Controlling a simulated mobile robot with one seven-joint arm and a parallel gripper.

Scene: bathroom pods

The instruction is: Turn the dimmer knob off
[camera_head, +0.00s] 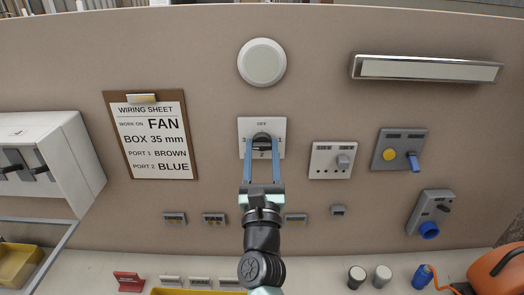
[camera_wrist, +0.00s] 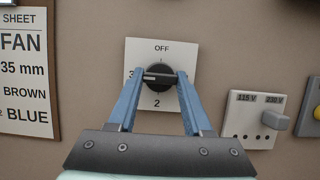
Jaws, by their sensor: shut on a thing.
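The dimmer knob (camera_head: 262,137) is black and round with a raised grip bar, on a white square plate (camera_head: 245,124) on the wall. In the wrist view the plate (camera_wrist: 139,49) reads OFF at the top, 2 at the bottom and 3 at the left; a finger hides the right mark. The knob's (camera_wrist: 160,78) bar lies about level, with a pale line on its left half toward 3. My gripper (camera_head: 262,141) has its blue fingers on the knob's left and right sides, shut on it. It also shows in the wrist view (camera_wrist: 160,74).
A wiring sheet (camera_head: 152,138) hangs left of the plate. A voltage switch panel (camera_head: 325,168) sits close on the right, and a grey panel (camera_head: 388,163) with a blue lever beyond it. A round white fixture (camera_head: 262,63) is above. Small labels and a counter lie below.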

